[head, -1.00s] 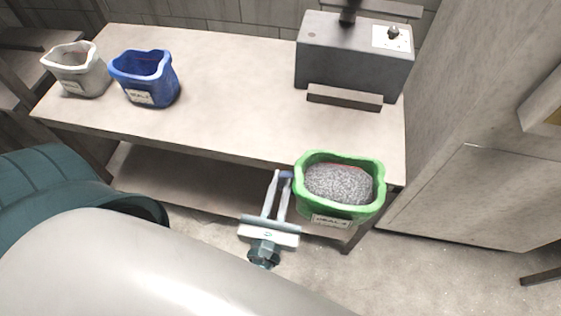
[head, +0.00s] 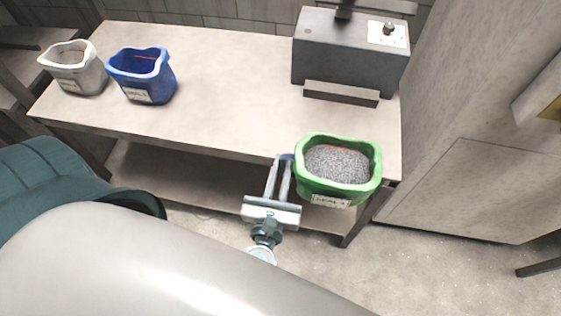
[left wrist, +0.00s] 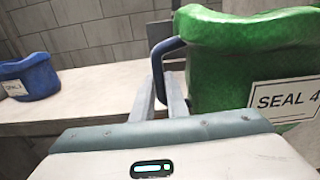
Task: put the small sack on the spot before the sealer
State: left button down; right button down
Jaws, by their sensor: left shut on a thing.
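The green sack (head: 338,188), open at the top and filled with grey grains, hangs upright at the bench's front right edge. My left gripper (head: 284,166) is shut on its dark blue handle, at the sack's left side. In the left wrist view the green sack (left wrist: 235,65) shows a "SEAL 4" label, and the fingers (left wrist: 165,95) close on the handle loop. The sealer (head: 350,52) is a dark grey box at the bench's back right, with a low bar (head: 341,92) along its front. My right gripper is not in view.
A blue sack (head: 142,78) and a white sack (head: 74,70) stand at the bench's left end. The bench top (head: 225,90) is bare between them and the sealer. A tall grey cabinet (head: 470,130) stands close on the right.

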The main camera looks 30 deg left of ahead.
pick_arm(q)
jog(key=shift+p+x, duration=1.15)
jog(key=shift+x, duration=8.35)
jog(key=shift+f+x, duration=0.2)
jog(key=shift+x, duration=2.5)
jog(key=shift+f+b, duration=0.85)
jog(key=shift+f, duration=0.15)
